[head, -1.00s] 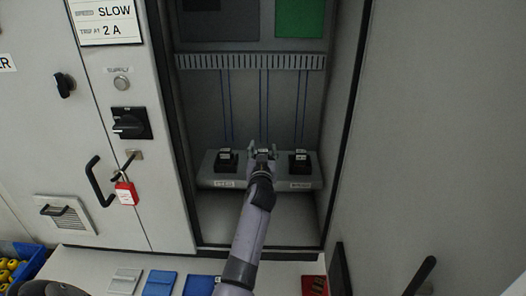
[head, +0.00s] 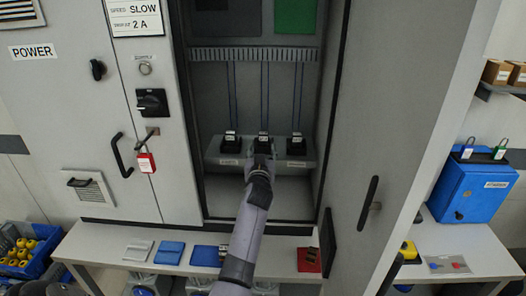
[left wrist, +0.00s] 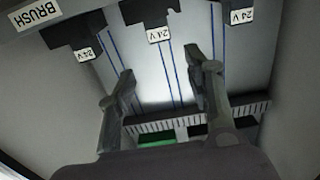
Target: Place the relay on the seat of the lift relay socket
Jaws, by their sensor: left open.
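Three dark relay sockets stand in a row on a grey shelf (head: 210,156) in the open cabinet. A black block with a pale top sits on each: left (head: 231,144), middle (head: 263,139) and right (head: 297,143). In the left wrist view the left (left wrist: 80,42), middle (left wrist: 155,18) and right (left wrist: 240,12) blocks each bear a "24 V" label. My left gripper (head: 262,157) is just in front of the middle block, hiding its lower part and any label below. Its fingers (left wrist: 163,72) are open and empty, apart from the middle block. My right gripper is not in view.
A slotted duct (head: 255,55) and blue wires are behind the sockets. The cabinet door (head: 400,130) stands open at right. A bench (head: 105,240) below carries blue, white and red trays. A red padlock (head: 145,162) hangs at left.

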